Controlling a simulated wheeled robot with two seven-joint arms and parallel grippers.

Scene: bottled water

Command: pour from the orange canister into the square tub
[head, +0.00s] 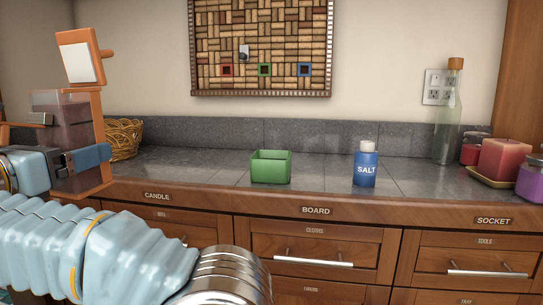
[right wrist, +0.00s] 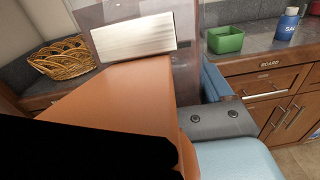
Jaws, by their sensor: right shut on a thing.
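The orange canister (head: 103,130) is at the left of the head view, held up in front of the counter. It has an orange frame, clear sides with something dark pinkish-brown inside, and a white-faced orange flap raised at its top. It looks roughly upright. My right gripper (head: 68,140) is shut on it, with a blue finger against its side. In the right wrist view the canister (right wrist: 130,85) fills the middle, close up. The green square tub (head: 271,168) stands on the counter, right of the canister and apart from it; the right wrist view also shows it (right wrist: 223,41). My left gripper is out of view.
A blue salt shaker (head: 365,168) stands right of the tub. A wicker basket (head: 124,138) is behind the canister. A clear corked bottle (head: 447,120) and candles (head: 502,158) stand at the right. The counter between tub and shaker is clear. A cork board (head: 262,45) hangs above.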

